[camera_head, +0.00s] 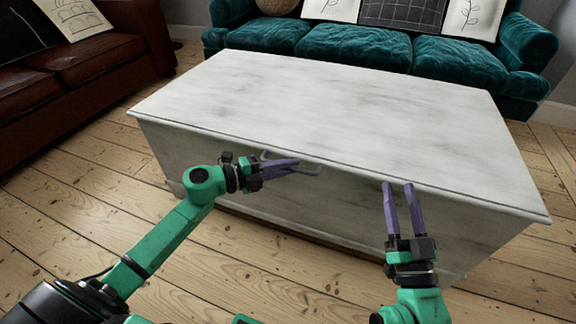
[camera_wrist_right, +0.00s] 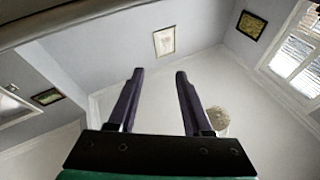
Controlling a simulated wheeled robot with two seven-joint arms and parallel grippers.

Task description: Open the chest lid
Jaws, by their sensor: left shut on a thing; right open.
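The white, marble-patterned chest (camera_head: 300,207) stands in front of me in the head view. Its flat lid (camera_head: 330,105) lies closed, with a thin seam along the front edge. A grey metal handle (camera_head: 312,170) sits on the front face just below the lid. My left gripper (camera_head: 297,165) has its purple fingers shut on the handle, partly hiding it. My right gripper (camera_head: 398,186) is open and empty, fingers pointing up at the lid's front edge, right of the handle. Its open fingers (camera_wrist_right: 158,73) also show in the right wrist view, with nothing between them.
A teal sofa (camera_head: 355,47) with cushions stands close behind the chest. A brown leather sofa (camera_head: 95,75) is at the left. Bare floorboards (camera_head: 70,210) are free at the left and front. The right wrist view shows walls, a window (camera_wrist_right: 300,55) and framed pictures (camera_wrist_right: 164,41).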

